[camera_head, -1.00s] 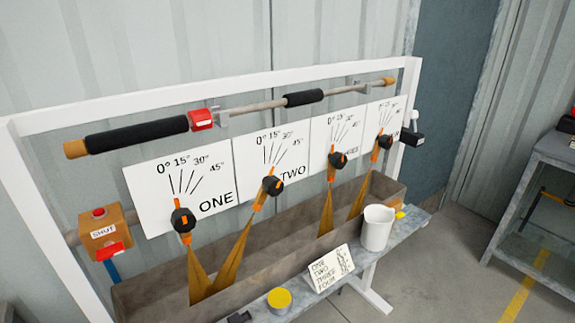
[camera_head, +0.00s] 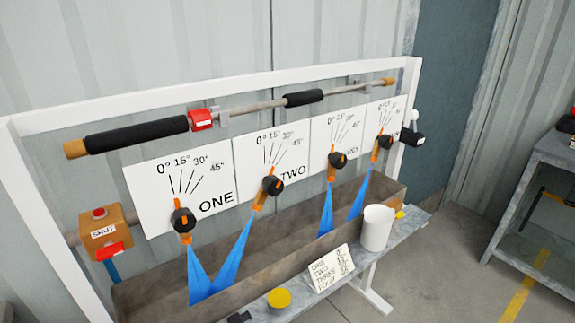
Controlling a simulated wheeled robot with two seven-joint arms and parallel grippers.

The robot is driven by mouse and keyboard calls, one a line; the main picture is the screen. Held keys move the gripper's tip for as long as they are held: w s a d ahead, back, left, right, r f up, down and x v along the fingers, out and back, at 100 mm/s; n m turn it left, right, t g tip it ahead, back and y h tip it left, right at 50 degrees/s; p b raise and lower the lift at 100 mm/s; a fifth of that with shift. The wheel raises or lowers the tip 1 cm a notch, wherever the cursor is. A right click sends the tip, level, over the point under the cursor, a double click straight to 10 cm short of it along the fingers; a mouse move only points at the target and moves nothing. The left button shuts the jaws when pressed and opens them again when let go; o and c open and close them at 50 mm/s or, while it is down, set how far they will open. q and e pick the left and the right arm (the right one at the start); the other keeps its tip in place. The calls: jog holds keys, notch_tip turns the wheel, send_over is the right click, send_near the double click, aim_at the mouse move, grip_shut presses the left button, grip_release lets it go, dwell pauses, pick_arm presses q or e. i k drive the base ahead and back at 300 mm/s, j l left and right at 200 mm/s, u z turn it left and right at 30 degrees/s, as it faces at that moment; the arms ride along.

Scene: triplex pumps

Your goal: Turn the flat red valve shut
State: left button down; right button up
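An orange box (camera_head: 103,233) labelled SHUT is at the left end of the rack, with a round red button (camera_head: 98,212) on top. A flat red piece (camera_head: 110,251) is at the box's lower front, above a blue pipe (camera_head: 112,271). A second red piece (camera_head: 201,119) sits on the upper pipe at the end of a black sleeve. I cannot tell for sure which red piece is the valve. Blue streams (camera_head: 231,262) run from several orange and black nozzles (camera_head: 183,221) into a long trough (camera_head: 270,279). Neither gripper is in view.
White angle boards (camera_head: 180,190) stand behind the nozzles. A shelf in front holds a white cup (camera_head: 377,228), a lettered card (camera_head: 331,268) and a yellow-topped round object (camera_head: 279,299). A grey metal table (camera_head: 545,150) stands at the right, with open floor between.

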aim_at(110, 250)
jog(key=i+j+u, duration=0.1)
jog(key=u, duration=1.25)
